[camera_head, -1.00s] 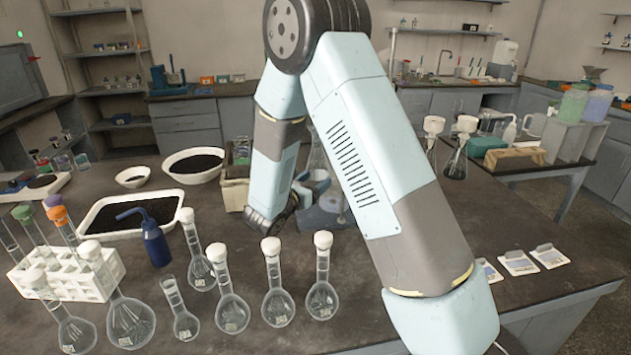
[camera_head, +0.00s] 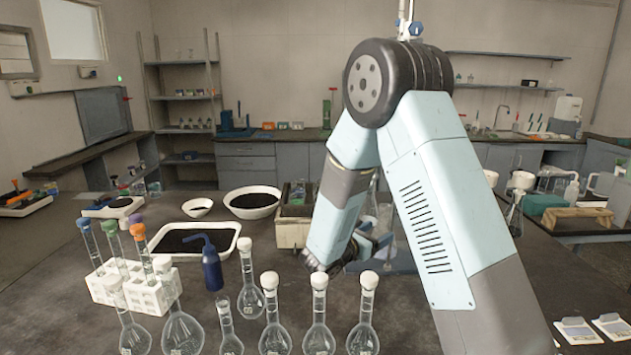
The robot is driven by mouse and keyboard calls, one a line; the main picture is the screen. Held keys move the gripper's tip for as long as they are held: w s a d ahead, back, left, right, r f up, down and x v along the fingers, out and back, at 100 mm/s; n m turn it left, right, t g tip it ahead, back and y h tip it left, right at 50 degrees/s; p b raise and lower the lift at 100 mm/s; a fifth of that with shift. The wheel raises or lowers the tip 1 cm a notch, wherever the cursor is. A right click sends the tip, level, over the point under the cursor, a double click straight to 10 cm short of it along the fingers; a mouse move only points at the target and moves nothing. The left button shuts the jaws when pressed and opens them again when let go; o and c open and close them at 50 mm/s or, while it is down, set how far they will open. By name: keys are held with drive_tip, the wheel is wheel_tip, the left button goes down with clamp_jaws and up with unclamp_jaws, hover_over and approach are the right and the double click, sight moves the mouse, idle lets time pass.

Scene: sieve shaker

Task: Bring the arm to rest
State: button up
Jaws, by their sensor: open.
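My arm, pale blue and grey, rises from the lower right to a black elbow joint (camera_head: 398,82) and folds down to the left. Its far end hangs low over the dark bench, behind the row of flasks. My gripper (camera_head: 366,243) is only partly visible there, as dark parts beyond the wrist. Its fingertips are hard to make out, and no held object shows. A blue-grey stand base (camera_head: 398,262) is just right of it, partly hidden by the arm; I cannot tell whether they touch.
Several white-stoppered flasks (camera_head: 318,335) line the near bench. Left are a white tube rack (camera_head: 150,297), a blue wash bottle (camera_head: 211,266) and a tray of dark grains (camera_head: 237,232). A beige box (camera_head: 292,233) stands left of the forearm. White cards (camera_head: 580,331) lie at right.

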drive_tip(key=s+d+r+m+g+y, duration=0.1)
drive_tip(key=s+d+r+m+g, duration=0.5)
drive_tip(key=s, duration=0.3)
drive_tip(key=s+d+r+m+g+y, duration=0.1)
drive_tip(key=s+d+r+m+g, duration=0.35)
drive_tip(key=s+d+m, duration=0.35)
drive_tip(key=s+a+r+m+t+y, duration=0.2)
drive_tip(key=s+a+r+m+y, duration=0.1)
drive_tip(key=s, duration=0.5)
drive_tip(key=s+a+r+m+t+y, duration=0.2)
drive_tip(key=s+a+r+m+y, duration=0.2)
drive_tip(key=s+m+y, duration=0.4)
drive_tip(key=shift+s+a+r+m, duration=0.2)
drive_tip(key=shift+s+r+m, duration=0.1)
drive_tip(key=shift+s+r, duration=0.4)
drive_tip(key=shift+f+t, duration=0.1)
drive_tip(key=shift+t, duration=0.15)
